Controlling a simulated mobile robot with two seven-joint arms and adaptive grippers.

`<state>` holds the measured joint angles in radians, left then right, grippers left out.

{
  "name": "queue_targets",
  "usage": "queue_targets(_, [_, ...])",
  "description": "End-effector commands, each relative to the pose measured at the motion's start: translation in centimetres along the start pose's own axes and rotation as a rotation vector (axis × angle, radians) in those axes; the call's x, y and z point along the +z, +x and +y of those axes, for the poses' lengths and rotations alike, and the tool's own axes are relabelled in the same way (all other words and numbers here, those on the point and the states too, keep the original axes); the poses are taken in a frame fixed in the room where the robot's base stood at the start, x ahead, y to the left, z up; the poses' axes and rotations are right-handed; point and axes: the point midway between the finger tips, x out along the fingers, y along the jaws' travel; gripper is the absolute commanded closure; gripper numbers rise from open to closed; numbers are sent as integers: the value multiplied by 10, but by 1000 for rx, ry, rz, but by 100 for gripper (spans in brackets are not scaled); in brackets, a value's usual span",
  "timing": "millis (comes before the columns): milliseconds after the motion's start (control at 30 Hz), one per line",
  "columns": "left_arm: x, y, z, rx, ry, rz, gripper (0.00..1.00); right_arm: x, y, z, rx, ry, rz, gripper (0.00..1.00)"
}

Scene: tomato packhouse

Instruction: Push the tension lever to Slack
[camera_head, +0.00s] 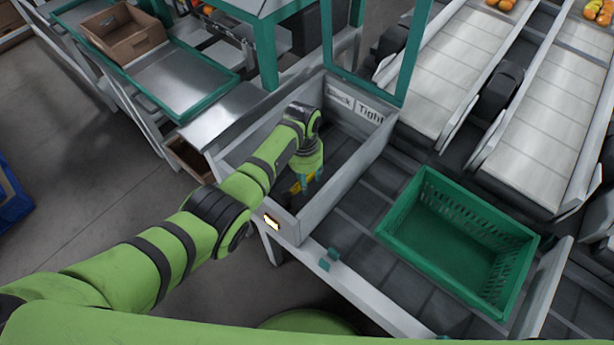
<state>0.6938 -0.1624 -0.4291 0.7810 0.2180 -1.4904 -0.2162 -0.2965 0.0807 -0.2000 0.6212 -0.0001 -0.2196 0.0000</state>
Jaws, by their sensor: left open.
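A grey open-topped box (350,180) stands in the middle of the view. On its far inner wall are two white labels: "Tight" (371,113) on the right, and to its left one reading "Slack" (340,97), partly covered by my arm. My left gripper (304,184) points down inside the box, near its front wall, below and in front of the labels. A small yellow part shows at its fingertips; I cannot tell whether it belongs to the tension lever or whether they touch. The rest of the lever is hidden or not distinguishable. My right gripper is not in view.
An empty green crate (400,205) sits on the rollers right of the box. Pale conveyor lanes (460,65) run behind it. A teal frame (403,60) rises behind the box. A tray table with a brown carton (122,35) is at the upper left.

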Motion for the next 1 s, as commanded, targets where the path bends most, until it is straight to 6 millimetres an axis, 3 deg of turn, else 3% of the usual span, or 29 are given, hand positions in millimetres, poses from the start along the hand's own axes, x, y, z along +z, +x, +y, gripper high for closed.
queue_targets(67, [0,0,0,0,0,0,54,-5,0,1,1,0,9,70])
queue_targets(100, [0,0,0,0,0,0,62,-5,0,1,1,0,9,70])
queue_targets(200, [0,0,0,0,0,0,100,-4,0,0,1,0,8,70])
queue_targets(633, [0,-2,-7,42,-4,-1,100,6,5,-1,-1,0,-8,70])
queue_targets(1000, [0,-11,-39,252,-2,1,100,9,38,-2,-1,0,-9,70])
